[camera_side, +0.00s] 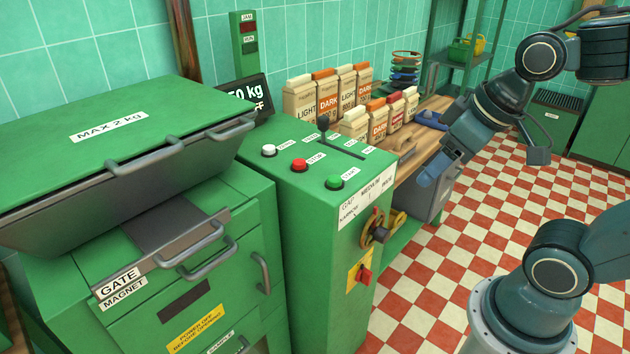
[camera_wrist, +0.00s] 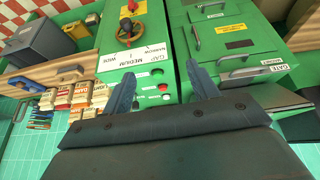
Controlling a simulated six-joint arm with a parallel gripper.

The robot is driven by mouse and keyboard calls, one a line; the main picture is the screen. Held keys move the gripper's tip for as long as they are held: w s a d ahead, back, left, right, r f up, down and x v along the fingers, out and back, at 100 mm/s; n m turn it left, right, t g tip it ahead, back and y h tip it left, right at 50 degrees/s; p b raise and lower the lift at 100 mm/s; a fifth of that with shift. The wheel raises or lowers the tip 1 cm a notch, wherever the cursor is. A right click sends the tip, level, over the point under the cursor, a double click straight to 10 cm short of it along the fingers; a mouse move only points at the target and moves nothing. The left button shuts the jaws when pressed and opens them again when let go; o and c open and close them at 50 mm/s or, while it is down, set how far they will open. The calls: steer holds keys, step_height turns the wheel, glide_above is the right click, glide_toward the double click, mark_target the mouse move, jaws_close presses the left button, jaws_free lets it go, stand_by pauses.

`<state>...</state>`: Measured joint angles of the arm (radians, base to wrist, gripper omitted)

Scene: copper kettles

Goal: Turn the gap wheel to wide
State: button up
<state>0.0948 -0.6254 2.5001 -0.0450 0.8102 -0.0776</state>
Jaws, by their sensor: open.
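The gap wheel (camera_side: 373,229) is a brass wheel with a dark knob on the front of the green control cabinet (camera_side: 300,225). It also shows at the top of the wrist view (camera_wrist: 132,32). A white label (camera_side: 365,203) above it reads GAP, NARROW, MEDIUM and WIDE; the label appears upside down in the wrist view (camera_wrist: 140,57). Which setting the wheel stands at is too small to tell. My gripper (camera_side: 428,178) is open and empty, to the right of the cabinet and above the wheel's height, apart from the wheel. Its two spread fingers show in the wrist view (camera_wrist: 163,88).
White, red and green buttons (camera_side: 299,165) and a black-knobbed lever (camera_side: 323,124) are on the cabinet top. A red switch (camera_side: 364,275) is below the wheel. Several coffee bags (camera_side: 327,97) stand on the wooden bench behind. The checkered floor (camera_side: 470,235) is clear.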

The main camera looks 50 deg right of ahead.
steer(key=w+d+f+g, duration=0.1)
steer(key=w+d+f, duration=0.5)
steer(key=f, duration=0.3)
steer(key=y, duration=0.2)
glide_toward(387, 231)
steer(key=a+v, duration=0.1)
steer(key=v, duration=0.2)
steer(key=shift+s+d+m, duration=0.2)
steer(key=shift+d+m, duration=0.15)
steer(key=shift+m, duration=0.05)
steer(key=shift+f, duration=0.1)
steer(key=shift+w+x, duration=0.1)
steer(key=shift+x, duration=3.3)
steer(key=shift+w+x, duration=0.15)
steer(key=shift+x, duration=3.25)
steer(key=shift+d, duration=0.2)
steer(key=shift+c, duration=0.2)
jaws_close()
